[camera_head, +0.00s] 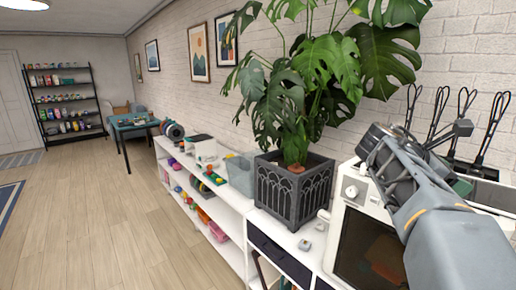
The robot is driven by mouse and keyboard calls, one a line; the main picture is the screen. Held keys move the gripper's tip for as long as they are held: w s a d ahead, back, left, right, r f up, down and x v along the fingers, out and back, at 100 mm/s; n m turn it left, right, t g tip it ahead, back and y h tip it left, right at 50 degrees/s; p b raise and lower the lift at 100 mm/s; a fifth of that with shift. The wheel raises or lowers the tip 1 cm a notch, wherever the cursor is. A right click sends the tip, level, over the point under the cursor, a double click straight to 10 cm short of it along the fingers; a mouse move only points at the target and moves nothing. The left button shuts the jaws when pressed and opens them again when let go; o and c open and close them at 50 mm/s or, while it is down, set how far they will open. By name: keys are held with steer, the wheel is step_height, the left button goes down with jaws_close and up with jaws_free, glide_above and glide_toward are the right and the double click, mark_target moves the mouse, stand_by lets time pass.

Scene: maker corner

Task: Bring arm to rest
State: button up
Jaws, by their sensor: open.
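My arm reaches in from the lower right corner in the head camera view. Its grey forearm runs up and to the left. My gripper (380,148) is at its upper end, raised in front of the white machine (351,217) and to the right of the potted plant. It is open, and I see nothing held in it. The fingers are small and partly hidden by the wrist parts.
A large leafy plant in a dark planter (290,190) stands on the white shelf unit (237,203) close to my gripper. Black looped tools (465,105) stand behind my arm. The wooden floor (100,220) at left is clear. A teal table (133,124) stands farther back.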

steer(key=w+a+f+m+t+y, duration=0.1)
steer(key=a+f+m+t+y, duration=0.1)
steer(key=a+f+m+y, duration=0.45)
steer(key=w+a+f+m+t+y, duration=0.1)
steer(key=a+f+m+t, duration=0.15)
steer(key=f, duration=0.75)
steer(key=s+a+f+m+y, duration=0.2)
steer(key=s+a+f+y, duration=0.1)
steer(key=a, duration=0.5)
steer(key=s+a+f+m+t+y, duration=0.1)
steer(key=s+a+f+m+y, duration=0.2)
steer(key=a+f, duration=0.3)
steer(key=s+a, duration=0.1)
steer(key=a, duration=0.2)
steer(key=shift+f, duration=0.25)
